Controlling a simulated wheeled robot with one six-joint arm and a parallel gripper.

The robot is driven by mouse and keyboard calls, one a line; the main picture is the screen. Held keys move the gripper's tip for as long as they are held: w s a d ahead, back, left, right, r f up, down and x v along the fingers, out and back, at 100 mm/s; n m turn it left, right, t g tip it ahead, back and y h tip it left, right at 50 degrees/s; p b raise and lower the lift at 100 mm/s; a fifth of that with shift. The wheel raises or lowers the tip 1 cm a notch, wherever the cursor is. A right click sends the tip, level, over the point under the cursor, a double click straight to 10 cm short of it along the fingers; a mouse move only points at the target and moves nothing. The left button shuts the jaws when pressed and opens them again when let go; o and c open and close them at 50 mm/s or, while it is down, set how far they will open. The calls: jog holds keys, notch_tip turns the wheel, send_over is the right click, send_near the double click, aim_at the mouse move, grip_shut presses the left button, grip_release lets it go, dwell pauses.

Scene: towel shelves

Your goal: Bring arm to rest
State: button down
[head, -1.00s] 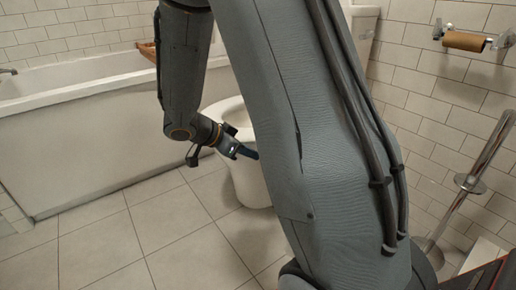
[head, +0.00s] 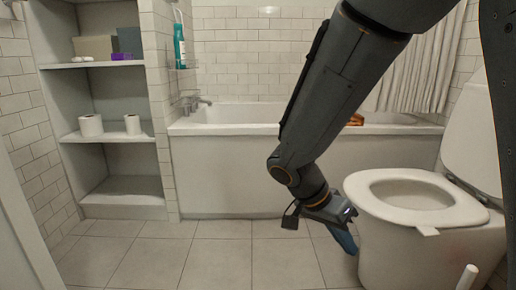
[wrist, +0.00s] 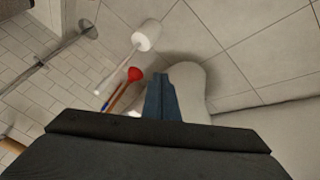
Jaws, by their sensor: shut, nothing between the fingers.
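My arm hangs down across the right half of the head view, bent at a joint above the floor. My gripper (head: 345,239) is at its lower end, beside the left side of the toilet (head: 400,265), with its blue fingers pointing down and to the right. In the wrist view, the fingers (wrist: 161,98) lie together and hold nothing. Whether they touch the toilet cannot be told.
Shelves (head: 110,190) with paper rolls (head: 91,125) stand at the left. The bathtub (head: 230,175) runs along the back. Tiled floor (head: 190,262) is clear at left and centre. In the wrist view, a red plunger (wrist: 134,74) and white brush holder (wrist: 147,36) stand near the toilet.

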jog(key=s+a+r+n+y+p, duration=0.4)
jog(key=s+a+r+n, duration=0.2)
jog(key=s+a+n, duration=0.4)
jog(key=s+a+r+n+y+p, duration=0.35)
jog(key=s+a+r+n, duration=0.35)
jog(key=s+a, duration=0.45)
jog(key=d+r+m+p, duration=0.3)
jog(key=d+r+p, duration=0.7)
jog(key=r+p, duration=0.4)
jog(key=d+r+m+p, duration=0.3)
jog(key=d+r+p, duration=0.7)
jog(key=p, duration=1.3)
jog(key=shift+w+r+h, duration=0.15)
jog(key=shift+r+h, duration=0.2)
jog(key=shift+r, duration=2)
